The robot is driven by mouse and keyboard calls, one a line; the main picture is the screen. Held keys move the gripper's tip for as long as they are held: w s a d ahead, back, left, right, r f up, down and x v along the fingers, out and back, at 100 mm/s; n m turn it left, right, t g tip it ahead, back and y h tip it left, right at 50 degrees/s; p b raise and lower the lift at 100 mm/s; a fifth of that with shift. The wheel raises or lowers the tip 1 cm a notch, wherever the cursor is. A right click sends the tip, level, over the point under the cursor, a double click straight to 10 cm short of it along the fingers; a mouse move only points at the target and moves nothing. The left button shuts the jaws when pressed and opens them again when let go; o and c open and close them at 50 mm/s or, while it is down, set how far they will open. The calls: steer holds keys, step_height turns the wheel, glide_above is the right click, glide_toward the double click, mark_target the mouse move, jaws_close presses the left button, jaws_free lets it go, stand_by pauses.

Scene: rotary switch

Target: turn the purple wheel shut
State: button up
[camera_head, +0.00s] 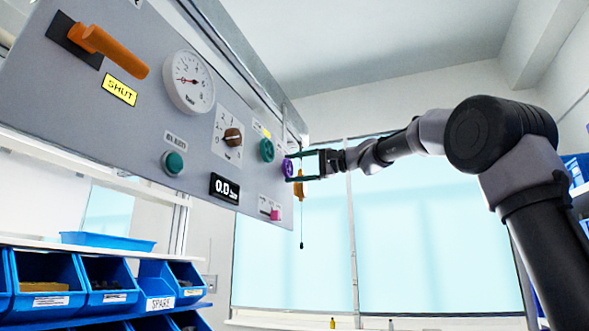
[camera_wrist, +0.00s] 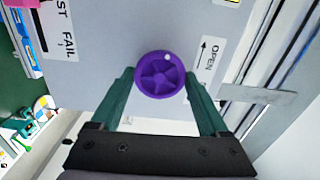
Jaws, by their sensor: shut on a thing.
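The purple wheel (camera_head: 288,168) is on the grey panel, near its right end, in the head view. In the wrist view the purple wheel (camera_wrist: 160,75) is seen face on, with a small white dot near the top right of its rim. My gripper (camera_head: 293,167) reaches in from the right, its green fingers around the wheel. In the wrist view my gripper (camera_wrist: 160,88) has one finger on each side of the wheel, shut on it. An OPEN label with an arrow (camera_wrist: 207,62) is on the panel to the right of the wheel.
On the panel (camera_head: 60,110) are an orange lever (camera_head: 112,50), a gauge (camera_head: 188,81), a brown knob (camera_head: 233,136), a teal wheel (camera_head: 266,150), a green button (camera_head: 173,162) and a pink switch (camera_head: 274,214). An orange thing (camera_head: 300,187) hangs near my gripper. Blue bins (camera_head: 45,285) stand below left.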

steer(key=m, duration=0.4)
steer(key=shift+m, duration=0.3)
steer(key=m, duration=0.3)
steer(key=shift+f+m, duration=0.1)
steer(key=shift+m, duration=0.2)
steer(key=m, duration=0.4)
steer(key=shift+m, duration=2.1)
steer(key=o, duration=1.2)
steer(key=shift+o, duration=0.2)
steer(key=v, duration=1)
steer(key=shift+d, duration=0.4)
